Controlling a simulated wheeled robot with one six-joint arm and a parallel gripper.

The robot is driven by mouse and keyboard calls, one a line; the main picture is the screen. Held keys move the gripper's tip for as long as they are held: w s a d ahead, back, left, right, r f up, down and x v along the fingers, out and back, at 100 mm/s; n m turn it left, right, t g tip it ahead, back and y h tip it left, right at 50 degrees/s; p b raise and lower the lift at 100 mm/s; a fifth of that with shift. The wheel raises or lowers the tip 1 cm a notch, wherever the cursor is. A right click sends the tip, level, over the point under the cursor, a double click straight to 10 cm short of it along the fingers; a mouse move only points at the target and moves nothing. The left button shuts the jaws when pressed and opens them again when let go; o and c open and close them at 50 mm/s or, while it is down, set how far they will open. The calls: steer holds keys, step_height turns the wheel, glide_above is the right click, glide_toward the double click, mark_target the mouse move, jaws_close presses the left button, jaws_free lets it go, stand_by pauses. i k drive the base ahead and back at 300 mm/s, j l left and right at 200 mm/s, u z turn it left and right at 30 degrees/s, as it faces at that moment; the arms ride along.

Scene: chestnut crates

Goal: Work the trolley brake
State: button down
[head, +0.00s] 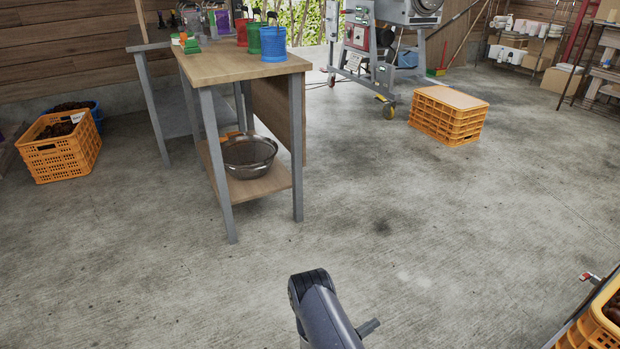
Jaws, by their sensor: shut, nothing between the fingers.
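At the right edge, a trolley (571,324) shows only in part, with a flat grey edge. A small lever with a red tip (588,277) sticks out near its far corner. It may be the brake, but it is too small to tell its position. An orange crate (590,330) with dark contents stands on the trolley and is cut off by the frame. Part of my dark grey arm rises from the bottom middle, left of the trolley and apart from it. My gripper is not in view.
Orange crates stand at left (60,150) and back right (448,115). A wheeled machine (385,60) is behind. The concrete floor between is clear.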

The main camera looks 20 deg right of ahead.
mark_target(588, 275)
steer(key=i+l+z, duration=0.15)
steer(key=i+z, duration=0.6)
steer(key=z, duration=0.15)
steer(key=i+z, duration=0.45)
steer(key=i+j+z, duration=0.2)
steer(key=z, duration=0.25)
steer(key=i+z, duration=0.35)
steer(key=i+j+z, duration=0.1)
steer(key=i+z, duration=0.25)
steer(key=i+j+z, duration=0.2)
steer(key=z, duration=0.15)
